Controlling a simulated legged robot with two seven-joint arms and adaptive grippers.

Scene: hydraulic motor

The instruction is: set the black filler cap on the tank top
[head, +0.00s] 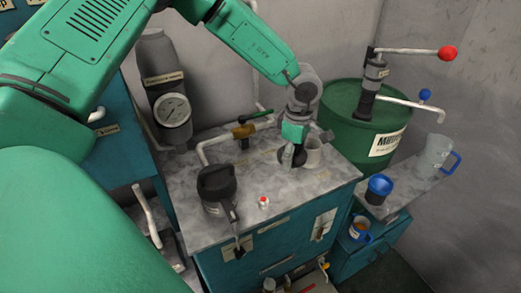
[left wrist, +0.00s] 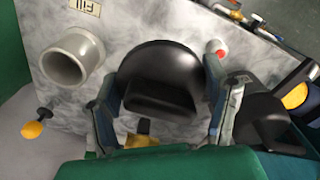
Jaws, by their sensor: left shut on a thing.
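My left gripper (head: 292,150) is over the tank top, pointing down, with its fingers on both sides of the black filler cap (head: 285,157). In the left wrist view the cap (left wrist: 160,70) is a wide dark disc with a raised grip, between the two fingers of the left gripper (left wrist: 160,92), which is shut on it. The pale open filler neck (head: 313,150) stands beside the cap on the mottled grey tank top (head: 335,180). It also shows in the left wrist view (left wrist: 84,70), left of the cap and apart from it. The cap's underside is hidden. My right gripper is out of view.
A black pump-like part (head: 216,185) and a red button (head: 264,201) are on the tank top's front. A brass valve with pipe (head: 243,131) and a gauge (head: 174,109) stand behind. A green drum (head: 345,115) is to the right. Blue-trimmed vessels (head: 378,187) stand on the lower right shelf.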

